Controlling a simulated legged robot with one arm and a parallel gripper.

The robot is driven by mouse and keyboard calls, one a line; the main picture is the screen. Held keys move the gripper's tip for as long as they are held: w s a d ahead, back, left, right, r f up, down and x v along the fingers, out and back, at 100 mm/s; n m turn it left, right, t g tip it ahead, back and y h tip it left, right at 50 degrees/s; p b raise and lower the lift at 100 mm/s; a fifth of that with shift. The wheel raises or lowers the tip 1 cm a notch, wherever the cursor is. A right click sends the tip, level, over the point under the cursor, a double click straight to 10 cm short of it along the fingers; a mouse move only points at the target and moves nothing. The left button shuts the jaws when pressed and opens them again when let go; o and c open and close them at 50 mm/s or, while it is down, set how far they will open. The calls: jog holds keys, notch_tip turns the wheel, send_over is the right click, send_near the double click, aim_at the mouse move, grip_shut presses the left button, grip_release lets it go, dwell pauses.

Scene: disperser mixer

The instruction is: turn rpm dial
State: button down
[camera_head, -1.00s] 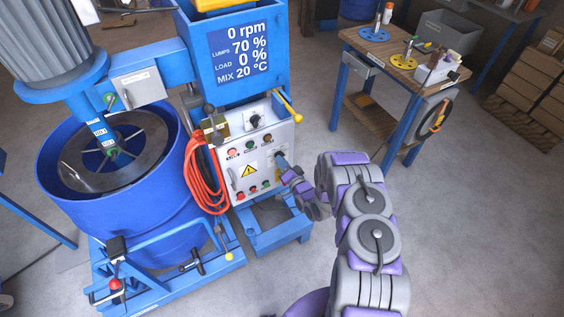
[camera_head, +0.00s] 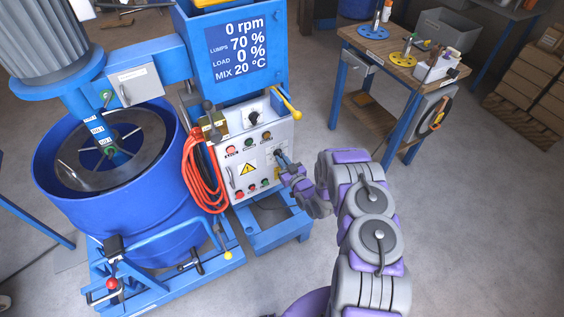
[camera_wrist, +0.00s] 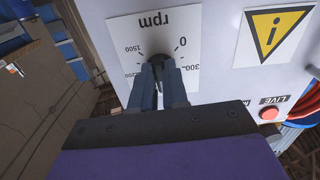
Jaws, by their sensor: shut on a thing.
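The rpm dial (camera_wrist: 160,60) is a dark knob on a white scale plate (camera_wrist: 128,36) marked rpm, with 0, 300 and 1500 readable, upside down in the wrist view. My gripper (camera_wrist: 159,72) is shut on the dial, its two blue-grey fingers on either side of it and hiding most of it. In the head view my gripper (camera_head: 283,158) reaches the right side of the control panel (camera_head: 236,152). The display (camera_head: 235,52) reads 0 rpm, lumps 70 %, load 0 %, mix 20 °C.
A yellow warning label (camera_wrist: 272,32) and a red button (camera_wrist: 269,113) sit beside the dial. An orange hose (camera_head: 203,175) hangs at the panel's left. A yellow-ended lever (camera_head: 288,102) juts out above right. A blue vat (camera_head: 120,210) stands left. A wooden workbench (camera_head: 375,47) stands back right.

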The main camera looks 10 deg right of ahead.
jog(key=shift+d+f+n+b, duration=0.15)
jog(key=shift+n+b, duration=0.35)
jog(key=shift+n, duration=0.65)
jog(key=shift+a+f+n+b, duration=0.1)
jog(key=shift+n+b, duration=0.4)
jog(key=shift+n, duration=0.65)
jog(key=c, duration=1.4)
grip_release()
jog(key=shift+c, duration=0.2)
jog(key=o, duration=0.3)
jog(key=shift+r, duration=0.2)
jog(key=shift+d, duration=0.1)
jog(key=p+v, duration=0.3)
jog(key=v, duration=1.4)
